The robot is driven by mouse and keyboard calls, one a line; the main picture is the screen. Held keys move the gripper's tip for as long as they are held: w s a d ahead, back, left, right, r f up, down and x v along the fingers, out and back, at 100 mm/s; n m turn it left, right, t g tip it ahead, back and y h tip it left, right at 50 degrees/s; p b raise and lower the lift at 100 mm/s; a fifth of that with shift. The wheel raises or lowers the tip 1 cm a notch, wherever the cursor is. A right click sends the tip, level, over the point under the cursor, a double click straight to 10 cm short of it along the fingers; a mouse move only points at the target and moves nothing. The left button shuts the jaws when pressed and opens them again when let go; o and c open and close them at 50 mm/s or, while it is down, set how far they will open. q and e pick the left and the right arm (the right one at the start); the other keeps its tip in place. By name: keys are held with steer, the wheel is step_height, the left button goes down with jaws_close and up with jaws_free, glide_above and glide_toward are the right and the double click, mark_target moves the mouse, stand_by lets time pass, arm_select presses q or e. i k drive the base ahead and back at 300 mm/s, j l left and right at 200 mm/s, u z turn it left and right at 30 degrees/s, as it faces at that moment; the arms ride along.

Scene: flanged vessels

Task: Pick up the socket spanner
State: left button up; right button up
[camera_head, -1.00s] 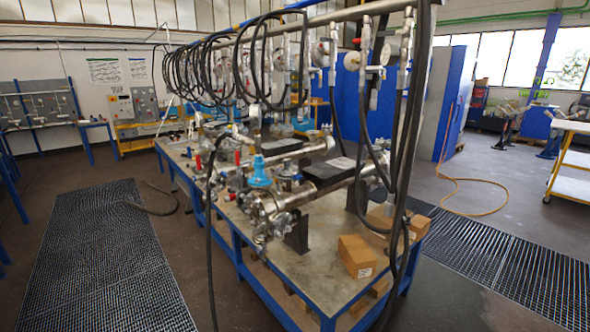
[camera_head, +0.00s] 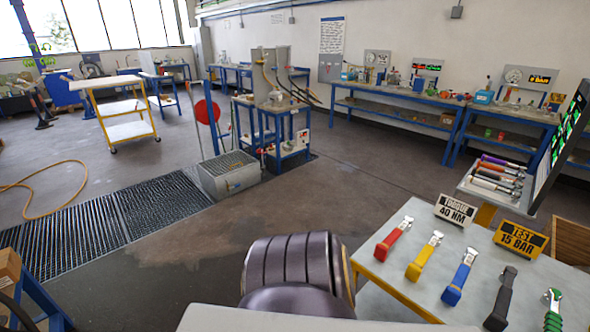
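Several hand tools with coloured handles and metal heads lie in a row on a light grey table (camera_head: 395,292) at the lower right. They include a red one (camera_head: 392,241), a yellow one (camera_head: 423,259), a blue one (camera_head: 458,281), a black one (camera_head: 500,300) and a green one (camera_head: 552,312), which is partly cut off. I cannot tell which of them is the socket spanner. Neither of my grippers shows. A dark, ribbed link of my own arm fills the lower middle, left of the table.
Signs reading "TORQUE 40 NM" (camera_head: 456,210) and "TEST 15 BAR" (camera_head: 521,238) stand behind the tools. A tray of tools (camera_head: 497,179) and a screen (camera_head: 559,143) are beyond. Workbenches (camera_head: 400,104) line the wall. A yellow-framed trolley (camera_head: 120,108) stands at the left. The middle floor is clear.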

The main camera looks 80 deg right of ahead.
mark_target(496, 322)
steer(key=z, duration=4.5)
